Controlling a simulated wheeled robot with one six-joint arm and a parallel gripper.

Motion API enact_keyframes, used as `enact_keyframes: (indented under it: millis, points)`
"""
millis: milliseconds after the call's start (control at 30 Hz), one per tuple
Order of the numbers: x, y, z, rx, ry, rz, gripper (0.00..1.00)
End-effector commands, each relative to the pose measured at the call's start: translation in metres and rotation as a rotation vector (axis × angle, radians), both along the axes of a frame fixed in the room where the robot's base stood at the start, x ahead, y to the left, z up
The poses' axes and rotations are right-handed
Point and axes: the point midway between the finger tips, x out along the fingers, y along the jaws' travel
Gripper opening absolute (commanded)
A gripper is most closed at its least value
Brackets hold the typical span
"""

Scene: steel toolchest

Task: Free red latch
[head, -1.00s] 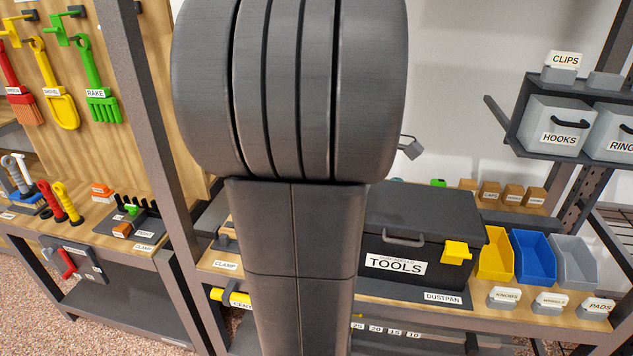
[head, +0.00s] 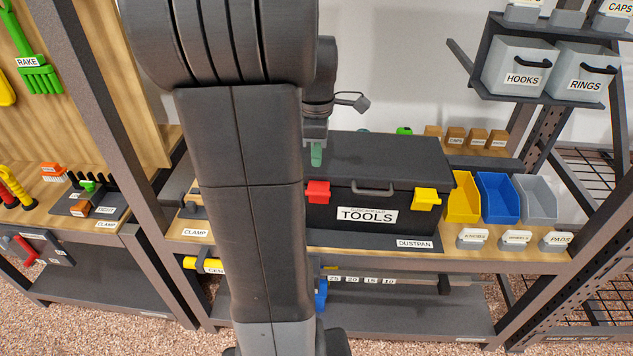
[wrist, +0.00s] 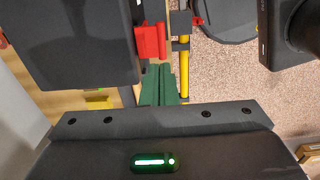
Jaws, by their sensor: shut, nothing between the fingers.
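The black chest labelled TOOLS (head: 400,165) stands on the wooden bench with its lid down; it fills the upper left of the wrist view (wrist: 75,45). The red latch (head: 318,191) is on the chest's front at the left; it also shows in the wrist view (wrist: 150,42). A yellow latch (head: 425,198) is on the front at the right. My gripper (head: 316,155), with green fingers, is shut and empty. It appears above the red latch in the head view. In the wrist view its fingertips (wrist: 158,72) are close to the red latch; I cannot tell whether they touch.
Yellow (head: 462,198), blue (head: 497,198) and grey (head: 540,199) bins stand right of the chest. A dark DUSTPAN-labelled strip (head: 380,241) lies before it. A yellow-handled tool (head: 203,264) hangs below the bench edge. My arm hides part of the bench left of the chest.

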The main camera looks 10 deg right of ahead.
Motion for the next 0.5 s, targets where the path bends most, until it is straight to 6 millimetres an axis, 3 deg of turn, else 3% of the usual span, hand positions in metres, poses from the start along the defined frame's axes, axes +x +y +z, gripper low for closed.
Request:
enact_keyframes:
  millis: [200,500]
  points:
    - [-0.001,0.000,-0.047,0.000,0.004,0.000,0.00]
    - [0.000,0.000,-0.080,0.000,0.000,0.000,0.00]
